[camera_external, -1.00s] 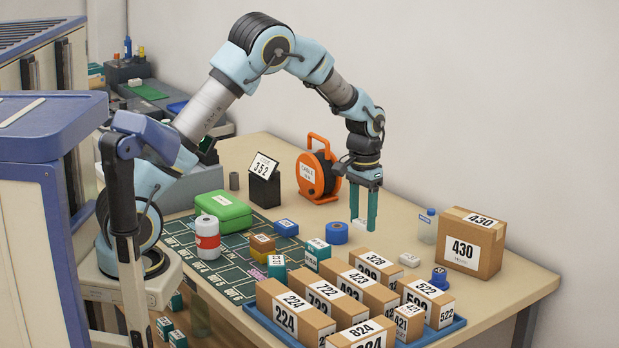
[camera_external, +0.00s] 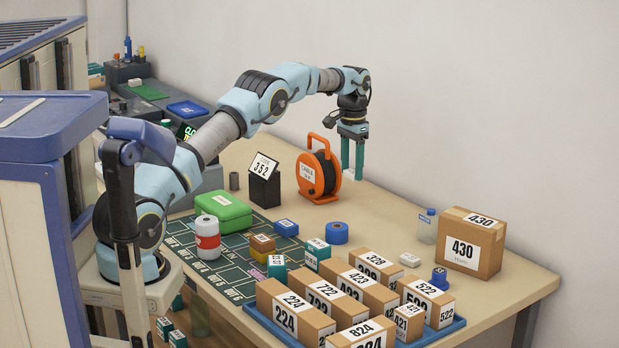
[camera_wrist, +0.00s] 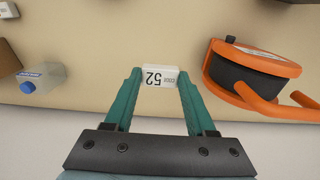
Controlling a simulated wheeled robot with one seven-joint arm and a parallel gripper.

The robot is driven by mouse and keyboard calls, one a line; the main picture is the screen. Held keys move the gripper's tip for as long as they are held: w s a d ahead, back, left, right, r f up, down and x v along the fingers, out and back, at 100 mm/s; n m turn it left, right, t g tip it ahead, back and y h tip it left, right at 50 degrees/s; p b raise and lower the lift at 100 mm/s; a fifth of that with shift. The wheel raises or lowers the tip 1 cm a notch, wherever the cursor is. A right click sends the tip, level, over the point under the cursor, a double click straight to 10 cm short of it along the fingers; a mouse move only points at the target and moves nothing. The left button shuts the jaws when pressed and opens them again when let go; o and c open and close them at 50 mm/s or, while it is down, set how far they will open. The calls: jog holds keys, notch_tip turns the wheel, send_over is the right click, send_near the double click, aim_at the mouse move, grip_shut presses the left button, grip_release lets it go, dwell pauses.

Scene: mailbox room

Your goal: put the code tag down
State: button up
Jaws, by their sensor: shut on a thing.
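The code tag (camera_wrist: 160,76) is a small white block marked "CODE 52" in the wrist view. My gripper (camera_wrist: 160,80) is shut on it, with a green finger at each side. In the external view my gripper (camera_external: 352,172) points down at the far side of the table, just right of the orange cable reel (camera_external: 319,172).
The reel also shows close on the right in the wrist view (camera_wrist: 255,70). A blue-capped bottle (camera_external: 427,228) and a box marked 430 (camera_external: 470,243) stand to the right. Several boxes fill a blue tray (camera_external: 440,334) in front. Bare table lies between reel and bottle.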

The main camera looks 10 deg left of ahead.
aim_at(349, 214)
jog(key=shift+w+a+f, duration=0.25)
notch_tip(349, 214, down, 9)
jog(key=p, duration=0.3)
jog(key=shift+r, duration=0.2)
jog(key=shift+f, duration=0.45)
jog(key=shift+f, duration=0.2)
jog(key=o, duration=1.3)
jog(key=shift+r, duration=0.15)
